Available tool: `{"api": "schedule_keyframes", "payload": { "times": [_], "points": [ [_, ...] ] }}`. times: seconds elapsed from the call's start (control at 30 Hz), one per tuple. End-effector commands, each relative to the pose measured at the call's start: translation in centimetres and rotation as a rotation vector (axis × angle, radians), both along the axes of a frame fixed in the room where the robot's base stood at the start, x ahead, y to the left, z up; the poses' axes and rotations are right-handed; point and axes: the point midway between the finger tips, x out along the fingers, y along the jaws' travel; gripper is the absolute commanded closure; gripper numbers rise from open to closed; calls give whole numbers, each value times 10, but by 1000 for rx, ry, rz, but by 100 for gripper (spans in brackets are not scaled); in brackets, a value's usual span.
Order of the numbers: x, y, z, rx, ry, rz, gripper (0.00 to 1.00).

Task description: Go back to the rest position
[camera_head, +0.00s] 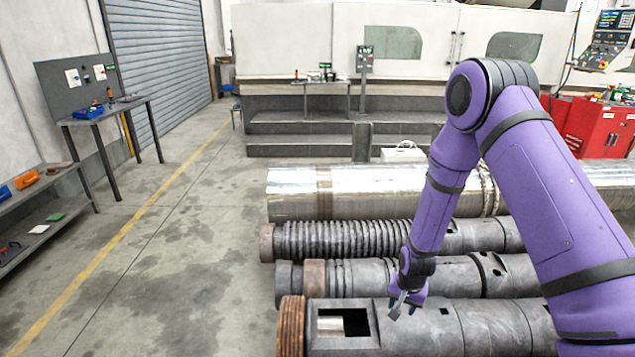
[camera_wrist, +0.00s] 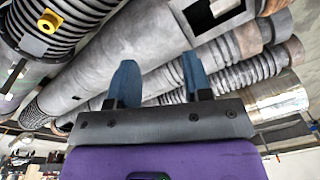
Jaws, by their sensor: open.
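My purple arm reaches in from the right in the head view. My gripper (camera_head: 404,304) hangs over the nearest dark barrel (camera_head: 400,340), to the right of that barrel's rectangular opening (camera_head: 343,322). In the wrist view, my gripper (camera_wrist: 160,82) shows two blue fingers standing apart with nothing between them. Grey barrels (camera_wrist: 110,65) lie beyond the fingertips. I cannot tell the exact gap between the fingers and the barrel surface.
A ribbed barrel (camera_head: 345,240) and a large shiny cylinder (camera_head: 400,185) lie behind. A yellow fitting (camera_wrist: 48,21) shows on a ribbed part. A table (camera_head: 135,103), a large machine (camera_head: 300,45) and a red cabinet (camera_head: 590,127) stand around.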

Motion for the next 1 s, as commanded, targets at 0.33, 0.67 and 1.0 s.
{"api": "schedule_keyframes", "payload": {
  "times": [0.33,0.67,1.0],
  "points": [
    [10,-10,138,1,-74,73,54],
    [-15,-22,255,-10,-136,143,54],
    [-68,-37,356,-31,-201,211,54]
  ]
}}
